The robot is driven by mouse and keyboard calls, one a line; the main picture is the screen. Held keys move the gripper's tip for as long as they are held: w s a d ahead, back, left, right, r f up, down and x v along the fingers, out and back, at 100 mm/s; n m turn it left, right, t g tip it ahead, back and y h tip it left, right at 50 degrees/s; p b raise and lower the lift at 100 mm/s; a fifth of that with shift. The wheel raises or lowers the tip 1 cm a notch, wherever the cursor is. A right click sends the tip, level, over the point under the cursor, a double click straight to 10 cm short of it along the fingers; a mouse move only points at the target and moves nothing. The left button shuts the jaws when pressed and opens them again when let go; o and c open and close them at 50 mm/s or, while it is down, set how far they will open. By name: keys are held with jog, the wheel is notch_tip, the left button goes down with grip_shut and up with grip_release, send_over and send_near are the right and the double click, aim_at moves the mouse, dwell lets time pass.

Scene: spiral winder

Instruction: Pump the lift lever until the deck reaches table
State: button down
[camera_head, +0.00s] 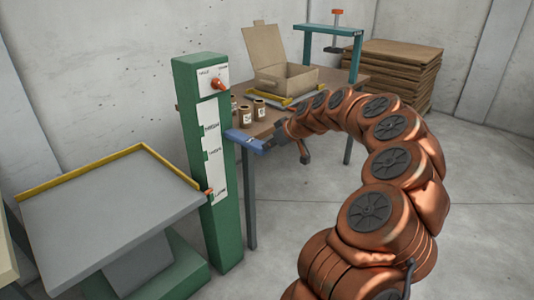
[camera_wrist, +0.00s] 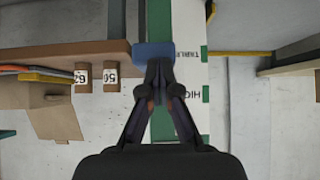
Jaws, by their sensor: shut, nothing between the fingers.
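The lift's green column (camera_head: 212,240) stands left of centre with a white scale marked at several heights. A small red pointer (camera_head: 209,191) sits near the scale's lower mark. The grey deck (camera_head: 110,215), with a yellow edge, is at the left, below the table top. A blue block (camera_head: 247,141), seemingly the lift lever's handle, sticks out from the column; it also shows in the wrist view (camera_wrist: 153,52). My gripper (camera_wrist: 158,68) is shut and empty, its fingertips at the blue block. I cannot tell whether they touch. The rest of the lever is hidden.
The wooden table (camera_head: 268,126) behind the column bears small labelled jars (camera_head: 259,110) and an open cardboard box (camera_head: 288,78). A red knob (camera_head: 217,84) is at the column's top. Stacked brown sheets (camera_head: 400,68) stand behind. The floor at right is clear.

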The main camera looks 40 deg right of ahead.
jog(key=s+f+v, duration=0.1)
jog(key=v, duration=0.8)
jog(key=shift+d+f, duration=0.15)
jog(key=shift+d, duration=0.15)
dwell(1.5)
jog(key=s+a+f+n+g+y, duration=0.1)
jog(key=s+a+g, duration=0.25)
jog(key=a, duration=0.95)
jog(key=s+a+f+n+g, duration=0.15)
jog(key=s+a, duration=0.35)
jog(key=a, duration=0.9)
jog(key=s+a+f+m+g+h, duration=0.1)
jog(key=s+a+f+m+g, duration=0.1)
jog(key=s, duration=1)
jog(key=s+a+f+m+g+h, duration=0.2)
jog(key=s+f, duration=0.4)
jog(key=s, duration=0.7)
jog(key=m+g, duration=0.1)
jog(key=g, duration=0.1)
jog(key=shift+a+g, duration=0.2)
jog(key=shift+g, duration=0.1)
jog(key=shift+s+d, duration=0.1)
